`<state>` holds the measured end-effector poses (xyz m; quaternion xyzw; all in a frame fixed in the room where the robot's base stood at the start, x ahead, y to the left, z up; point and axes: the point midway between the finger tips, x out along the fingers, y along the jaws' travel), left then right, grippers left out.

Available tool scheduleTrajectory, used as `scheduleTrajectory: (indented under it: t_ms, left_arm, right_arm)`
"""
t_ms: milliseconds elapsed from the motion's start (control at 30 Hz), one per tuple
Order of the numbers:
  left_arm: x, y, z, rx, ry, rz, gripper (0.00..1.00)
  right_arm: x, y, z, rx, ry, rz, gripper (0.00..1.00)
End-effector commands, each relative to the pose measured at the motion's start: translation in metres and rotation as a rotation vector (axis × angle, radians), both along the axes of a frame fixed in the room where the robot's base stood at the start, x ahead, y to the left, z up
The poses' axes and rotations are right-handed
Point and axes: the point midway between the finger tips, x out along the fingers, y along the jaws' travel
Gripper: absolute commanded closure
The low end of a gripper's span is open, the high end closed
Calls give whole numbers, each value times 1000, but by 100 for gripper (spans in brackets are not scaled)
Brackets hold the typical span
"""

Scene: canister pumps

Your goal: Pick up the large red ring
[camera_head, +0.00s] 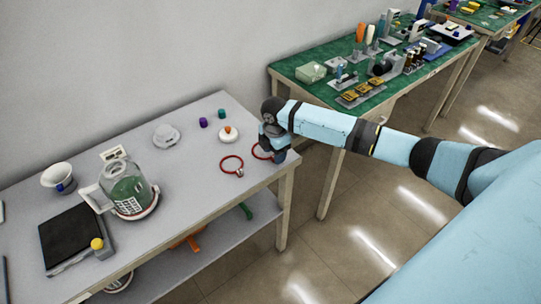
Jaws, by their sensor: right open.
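Two thin red rings lie on the grey table near its right end. One red ring (232,157) lies in full view with a small metal clasp at its lower right. The other red ring (254,152) lies just right of it and is partly hidden by my right gripper. I cannot tell which ring is larger. My right gripper (279,157) is open, pointing down at the table's right edge, beside or over the partly hidden ring. Whether it touches that ring cannot be seen. My left gripper is not in view.
A white round part with an orange knob (228,134) and purple and teal caps (203,122) lie behind the rings. A glass canister (129,191), a black pad (72,238) and a white funnel (58,177) stand left. A crowded green bench (310,93) stands behind right.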

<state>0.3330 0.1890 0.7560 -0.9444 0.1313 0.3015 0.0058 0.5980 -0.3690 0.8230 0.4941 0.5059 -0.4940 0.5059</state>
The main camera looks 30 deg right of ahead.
Motion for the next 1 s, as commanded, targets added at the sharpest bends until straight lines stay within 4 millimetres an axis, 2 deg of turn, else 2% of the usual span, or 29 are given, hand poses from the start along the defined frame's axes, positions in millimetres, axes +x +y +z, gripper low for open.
scheduleTrajectory:
  t_ms: [100,300,500,533,1000]
  left_arm:
    - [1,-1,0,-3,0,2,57]
    - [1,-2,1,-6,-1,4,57]
    - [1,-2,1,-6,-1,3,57]
    - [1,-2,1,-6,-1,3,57]
    - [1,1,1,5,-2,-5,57]
  right_arm:
    - [-1,-1,-12,-1,2,0,47]
    - [-1,-1,-12,-1,0,1,49]
    - [0,-1,-12,-1,0,0,95]
    - [0,-1,-12,-1,0,0,100]
    - [0,-1,-6,-1,-1,0,100]
